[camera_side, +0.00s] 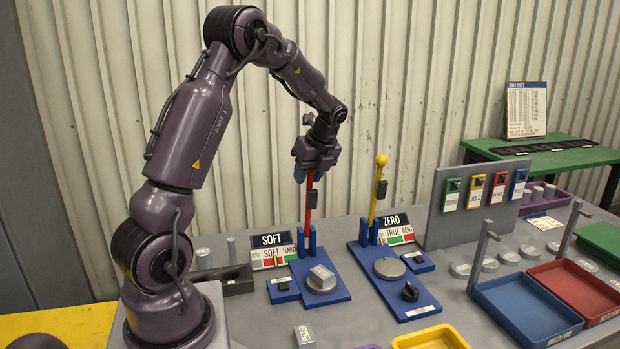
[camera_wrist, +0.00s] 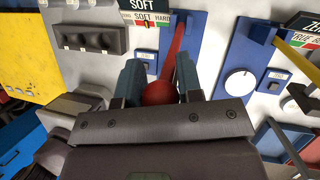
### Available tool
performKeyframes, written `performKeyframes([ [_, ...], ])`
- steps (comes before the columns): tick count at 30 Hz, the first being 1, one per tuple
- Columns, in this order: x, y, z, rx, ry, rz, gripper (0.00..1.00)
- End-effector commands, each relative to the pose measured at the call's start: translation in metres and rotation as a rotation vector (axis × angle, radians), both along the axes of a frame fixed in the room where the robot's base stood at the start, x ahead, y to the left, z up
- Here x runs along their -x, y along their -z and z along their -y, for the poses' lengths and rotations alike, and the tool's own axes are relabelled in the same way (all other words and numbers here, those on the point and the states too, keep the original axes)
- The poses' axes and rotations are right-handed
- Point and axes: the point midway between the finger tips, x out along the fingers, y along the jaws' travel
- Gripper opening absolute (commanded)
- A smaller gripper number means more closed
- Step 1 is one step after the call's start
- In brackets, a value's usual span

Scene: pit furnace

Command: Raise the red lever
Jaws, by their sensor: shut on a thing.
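The red lever (camera_side: 308,205) stands upright on the left blue base (camera_side: 337,289), next to the SOFT sign (camera_side: 271,240). My gripper (camera_side: 312,174) is at the lever's top end. In the wrist view the red knob (camera_wrist: 159,92) sits between my gripper's two blue-grey fingers (camera_wrist: 158,88), and the red shaft runs up the picture from it. The fingers are shut on the knob. In the side view the knob is mostly hidden by the gripper.
A yellow lever (camera_side: 375,190) with a ball top stands upright on a second blue base (camera_side: 400,284) to the right, by the ZERO sign (camera_side: 390,220). A grey panel with coloured tags (camera_side: 484,197) stands farther right. Blue (camera_side: 535,318) and red trays (camera_side: 577,285) lie front right.

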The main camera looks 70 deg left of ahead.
Motion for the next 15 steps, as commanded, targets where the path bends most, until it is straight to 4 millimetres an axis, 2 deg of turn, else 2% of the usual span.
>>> performKeyframes([
  [13, -0.0008, 0.0008, -0.0027, -0.004, 0.004, 0.002, 0.0],
  [14, -0.0009, 0.0009, -0.0028, -0.004, 0.004, 0.002, 0.4],
  [15, -0.0008, 0.0009, -0.0026, -0.004, 0.004, 0.002, 0.49],
])
